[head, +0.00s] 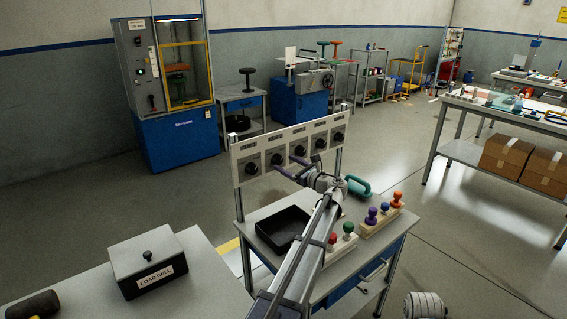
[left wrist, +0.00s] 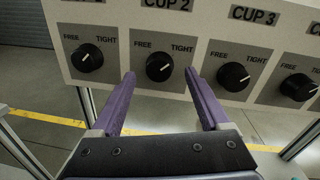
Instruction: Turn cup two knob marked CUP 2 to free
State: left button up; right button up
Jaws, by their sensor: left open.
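The CUP 2 knob (left wrist: 159,67) is a round black dial with a pale pointer mark on a light panel (left wrist: 120,20). FREE is printed at its upper left and TIGHT at its upper right. Its pointer looks turned toward the right, the TIGHT side, but the mark is small. My left gripper (left wrist: 160,79) is open, with one purple finger on each side of this knob. I cannot tell whether they touch it. In the head view my left gripper (head: 283,163) reaches the CUP 2 knob (head: 277,158). My right gripper is not in view.
The CUP 1 knob (left wrist: 88,58) and CUP 3 knob (left wrist: 233,77) sit close on either side. Below the panel, a bench holds a black tray (head: 284,229) and several coloured-knob stamps (head: 372,216). A LOAD CELL box (head: 148,262) stands on the left table.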

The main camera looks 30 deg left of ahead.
aim_at(278, 160)
pick_arm(q)
jog(key=shift+x, duration=1.3)
jog(key=shift+s, duration=0.1)
grip_shut()
